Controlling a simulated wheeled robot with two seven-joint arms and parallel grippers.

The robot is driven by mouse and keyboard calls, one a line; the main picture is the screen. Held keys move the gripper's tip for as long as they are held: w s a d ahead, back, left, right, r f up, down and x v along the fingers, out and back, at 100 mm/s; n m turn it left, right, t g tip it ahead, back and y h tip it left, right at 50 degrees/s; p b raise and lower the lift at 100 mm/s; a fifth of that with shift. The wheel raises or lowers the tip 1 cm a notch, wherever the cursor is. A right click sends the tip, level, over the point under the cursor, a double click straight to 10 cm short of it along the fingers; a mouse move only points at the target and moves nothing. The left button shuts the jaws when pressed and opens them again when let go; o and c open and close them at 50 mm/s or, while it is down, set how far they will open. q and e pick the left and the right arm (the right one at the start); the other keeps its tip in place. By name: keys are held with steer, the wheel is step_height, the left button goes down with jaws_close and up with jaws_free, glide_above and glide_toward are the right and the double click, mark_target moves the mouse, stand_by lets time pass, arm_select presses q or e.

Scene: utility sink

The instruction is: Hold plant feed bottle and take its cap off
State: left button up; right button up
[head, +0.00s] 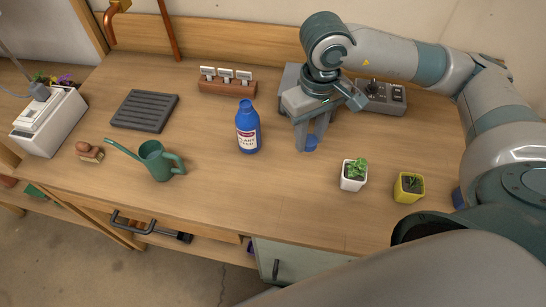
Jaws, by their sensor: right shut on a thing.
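The plant feed bottle (247,131) is blue with a white and red label. It stands upright on the wooden bench near the middle, with no gripper touching it. My right gripper (309,144) points down to the right of the bottle, clear of it. It is shut on a small blue piece that looks like the cap (311,142). Whether the cap touches the bench is hard to tell. The bottle's top is blue and too small to make out in detail. My left gripper is not in view.
A green watering can (158,161) and a dark ridged tray (145,111) are at left. Two potted plants, white (353,184) and yellow (407,196), stand at right. A grey control box (383,99) is behind my right gripper. The bench in front of the bottle is clear.

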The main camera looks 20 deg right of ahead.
steer(key=shift+a, duration=0.1)
steer(key=shift+w+a+f, duration=0.1)
steer(key=shift+w+a, duration=0.05)
steer(key=shift+a, duration=0.1)
steer(key=p, duration=0.6)
glide_above(260, 167)
step_height(260, 167, down, 6)
steer(key=shift+d+f, duration=0.1)
steer(key=shift+d, duration=0.05)
steer(key=shift+w+f, duration=0.1)
steer(key=shift+f, duration=0.2)
steer(key=shift+f, duration=0.1)
steer(key=shift+f, duration=0.25)
step_height(260, 167, down, 3)
steer(key=shift+r+p, duration=0.15)
steer(key=shift+p, duration=0.8)
steer(key=shift+f, duration=0.25)
